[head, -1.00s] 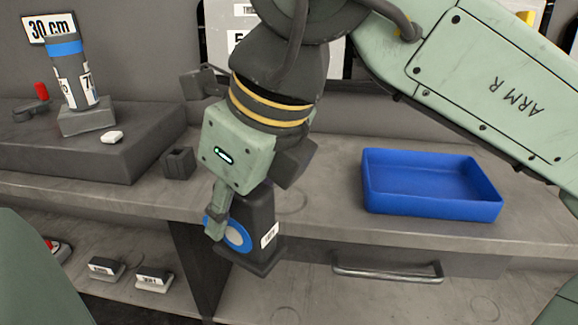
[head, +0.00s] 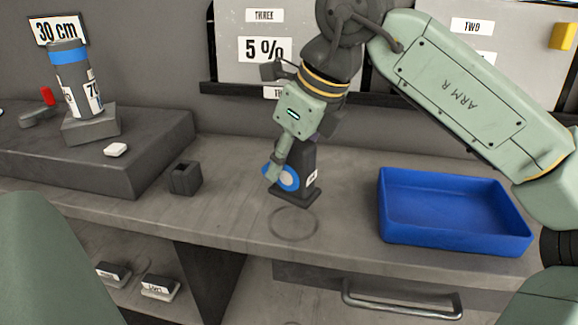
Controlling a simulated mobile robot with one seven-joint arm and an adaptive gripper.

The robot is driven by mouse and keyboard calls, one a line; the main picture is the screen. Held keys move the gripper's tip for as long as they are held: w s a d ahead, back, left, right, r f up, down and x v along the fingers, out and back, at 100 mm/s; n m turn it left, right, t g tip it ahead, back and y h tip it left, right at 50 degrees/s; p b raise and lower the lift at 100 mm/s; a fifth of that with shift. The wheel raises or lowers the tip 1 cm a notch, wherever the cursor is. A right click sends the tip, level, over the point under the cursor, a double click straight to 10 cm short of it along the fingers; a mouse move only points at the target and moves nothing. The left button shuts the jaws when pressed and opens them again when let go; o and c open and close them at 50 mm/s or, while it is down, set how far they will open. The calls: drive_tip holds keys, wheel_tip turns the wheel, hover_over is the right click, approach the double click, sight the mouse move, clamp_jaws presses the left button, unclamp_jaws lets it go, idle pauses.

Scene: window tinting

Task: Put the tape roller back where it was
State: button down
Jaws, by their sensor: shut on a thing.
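The tape roller (head: 309,172) is a dark block with a blue-and-white disc on its side and a small white label. My gripper (head: 279,170) is shut on it from above and holds it upright over the worktop (head: 235,215). Its dark base is just behind a faint ring mark (head: 293,223) on the worktop. I cannot tell whether the base touches the surface. One finger shows on the disc side; the other is mostly hidden behind the roller.
A blue tray (head: 455,240), empty, stands to the right. A small dark holder (head: 185,178) stands to the left. A raised dark block (head: 90,155) at the left carries a blue-topped roll (head: 75,80) and a white piece (head: 115,149). A drawer handle (head: 400,300) sticks out below the worktop.

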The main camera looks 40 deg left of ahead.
sight(288, 171)
drive_tip(key=shift+w+a, duration=0.3)
drive_tip(key=shift+w, duration=0.2)
drive_tip(key=f, duration=0.1)
drive_tip(key=w+f, duration=0.1)
drive_tip(key=f, duration=0.1)
drive_tip(key=shift+a+f, duration=0.2)
drive_tip(key=shift+f, duration=0.1)
drive_tip(key=shift+f, duration=0.35)
drive_tip(key=c, duration=1.2)
unclamp_jaws()
drive_tip(key=shift+r, duration=0.1)
drive_tip(key=shift+c, duration=0.2)
drive_tip(key=shift+r+p, duration=0.25)
drive_tip(key=shift+p, duration=0.05)
drive_tip(key=v, duration=1.2)
